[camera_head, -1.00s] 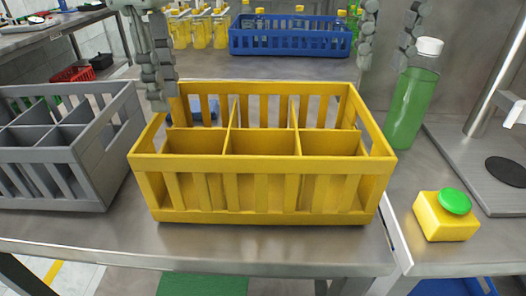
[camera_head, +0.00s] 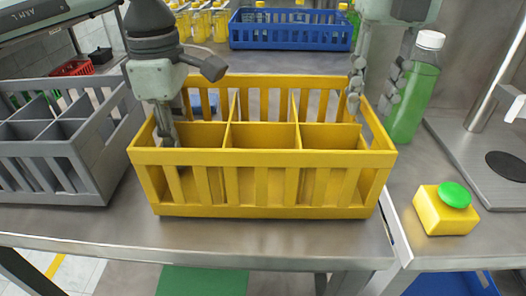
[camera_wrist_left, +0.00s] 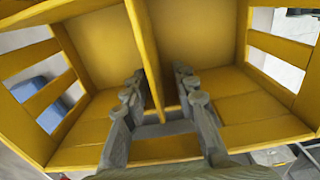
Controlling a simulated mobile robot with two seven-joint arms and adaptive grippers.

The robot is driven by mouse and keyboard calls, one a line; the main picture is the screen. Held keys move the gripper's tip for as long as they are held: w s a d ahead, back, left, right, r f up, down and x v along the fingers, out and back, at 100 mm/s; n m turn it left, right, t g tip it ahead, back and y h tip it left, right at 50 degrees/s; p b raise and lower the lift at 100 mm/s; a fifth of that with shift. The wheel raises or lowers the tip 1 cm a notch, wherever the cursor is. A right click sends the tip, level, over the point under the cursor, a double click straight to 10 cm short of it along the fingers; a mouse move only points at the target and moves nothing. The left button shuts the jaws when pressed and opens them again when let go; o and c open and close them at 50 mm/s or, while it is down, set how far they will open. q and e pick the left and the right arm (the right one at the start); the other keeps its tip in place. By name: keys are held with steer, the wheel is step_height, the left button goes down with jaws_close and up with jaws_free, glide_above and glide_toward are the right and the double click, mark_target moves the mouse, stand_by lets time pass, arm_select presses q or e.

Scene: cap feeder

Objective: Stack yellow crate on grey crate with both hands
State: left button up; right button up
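The yellow crate (camera_head: 262,157), with several compartments, stands upright on the metal table. The grey crate (camera_head: 93,150) is just to its left, partly cut off by the picture edge. My left gripper (camera_head: 167,125) is at the yellow crate's left end, its fingertips down at the crate and partly hidden. In the left wrist view (camera_wrist_left: 163,110) its fingers are spread apart and a divider of the yellow crate (camera_wrist_left: 205,32) runs up between them. My right gripper (camera_head: 375,92) is over the yellow crate's right end, its two fingers apart; any contact with the wall is unclear.
A green bottle with a white cap (camera_head: 413,95) stands close behind the right gripper. A yellow box with a green button (camera_head: 445,210) is at the right. A blue crate (camera_head: 290,38) with bottles is at the back. The table strip in front of the yellow crate is clear.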

arm_select(q)
steer(key=shift+f, duration=0.25)
arm_select(e)
steer(key=shift+f, duration=0.15)
arm_select(q)
jaws_close()
arm_select(e)
jaws_close()
arm_select(q)
steer(key=shift+r, duration=0.1)
